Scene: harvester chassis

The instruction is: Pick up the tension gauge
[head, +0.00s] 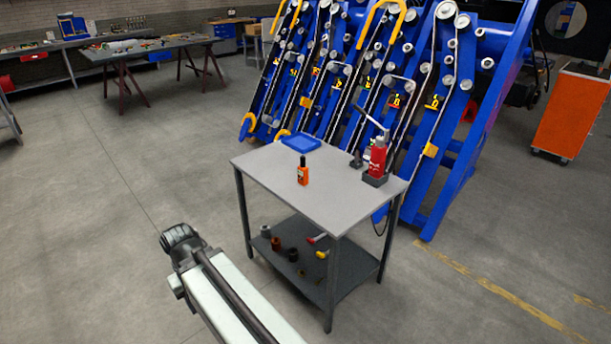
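An orange hand-held device with a black top, which looks like the tension gauge (303,176), stands upright on the grey top of a small two-level work table (335,205). It stands near the middle of the tabletop, apart from the other things there. My arm reaches in from the bottom of the head view and ends in a dark joint to the left of the table, well apart from the gauge. No gripper fingers show in this view.
A blue tray (300,143) lies at the table's back edge. A red bottle jack (377,158) stands at the right in a dark holder. Small parts lie on the lower shelf (345,275). Blue harvester frames (450,150) rise close behind. Floor left of the table is clear.

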